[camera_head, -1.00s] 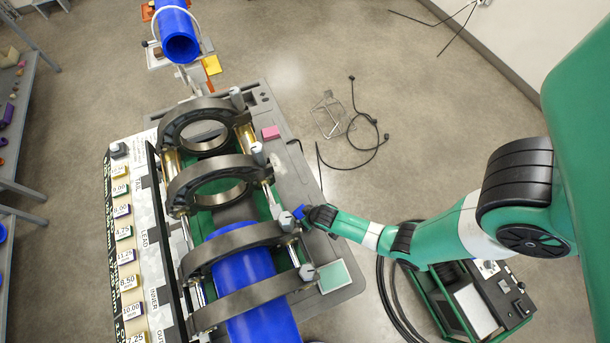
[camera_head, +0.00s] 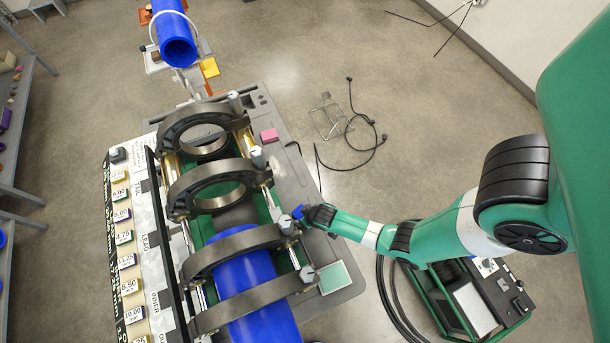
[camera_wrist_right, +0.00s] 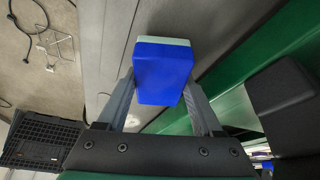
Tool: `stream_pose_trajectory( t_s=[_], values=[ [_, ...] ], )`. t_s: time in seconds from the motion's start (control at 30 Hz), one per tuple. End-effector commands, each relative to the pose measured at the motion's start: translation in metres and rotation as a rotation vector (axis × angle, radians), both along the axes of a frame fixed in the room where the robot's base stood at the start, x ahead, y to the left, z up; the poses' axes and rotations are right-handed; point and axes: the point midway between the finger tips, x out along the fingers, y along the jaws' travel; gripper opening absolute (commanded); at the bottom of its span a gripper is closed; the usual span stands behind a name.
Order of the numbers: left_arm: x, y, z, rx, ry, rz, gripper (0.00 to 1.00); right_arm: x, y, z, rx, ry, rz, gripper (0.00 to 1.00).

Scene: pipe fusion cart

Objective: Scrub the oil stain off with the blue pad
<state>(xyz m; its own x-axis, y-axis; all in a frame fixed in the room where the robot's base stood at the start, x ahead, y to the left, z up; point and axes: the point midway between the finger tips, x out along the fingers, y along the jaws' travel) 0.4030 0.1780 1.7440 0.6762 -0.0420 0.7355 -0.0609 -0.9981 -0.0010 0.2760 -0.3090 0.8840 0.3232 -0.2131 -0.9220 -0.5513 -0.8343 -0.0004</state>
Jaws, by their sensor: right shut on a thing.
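The blue pad (camera_wrist_right: 163,71) is between the fingers of my right gripper (camera_wrist_right: 165,100) in the right wrist view, with a pale green layer along its far edge. In the head view the right gripper (camera_head: 304,215) holds the blue pad (camera_head: 298,212) over the right side of the cart, beside the clamp rings. The right gripper is shut on the pad. The grey cart deck (camera_wrist_right: 110,50) lies beyond the pad; I cannot tell whether they touch. No oil stain can be made out. My left gripper is not in view.
Dark clamp rings (camera_head: 235,250) and a blue pipe (camera_head: 245,275) stand left of the right gripper. A pink block (camera_head: 269,135) and a pale green square (camera_head: 334,277) are on the cart's deck. A green-framed machine (camera_head: 470,305) stands on the floor at lower right.

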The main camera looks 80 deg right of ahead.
Motion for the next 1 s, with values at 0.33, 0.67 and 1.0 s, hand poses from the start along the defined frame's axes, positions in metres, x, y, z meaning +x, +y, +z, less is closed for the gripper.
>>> stream_pose_trajectory(
  t_s=[0.33, 0.67, 1.0],
  values=[
    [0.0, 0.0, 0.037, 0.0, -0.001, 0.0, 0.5, 0.001, 0.002, 0.044, 0.0, -0.003, 0.006, 0.0],
    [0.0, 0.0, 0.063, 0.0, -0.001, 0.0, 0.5, 0.003, 0.003, 0.07, 0.0, -0.004, 0.011, 0.0],
    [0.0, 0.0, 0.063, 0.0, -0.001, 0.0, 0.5, 0.003, 0.003, 0.071, 0.0, -0.004, 0.011, 0.0]
  ],
)
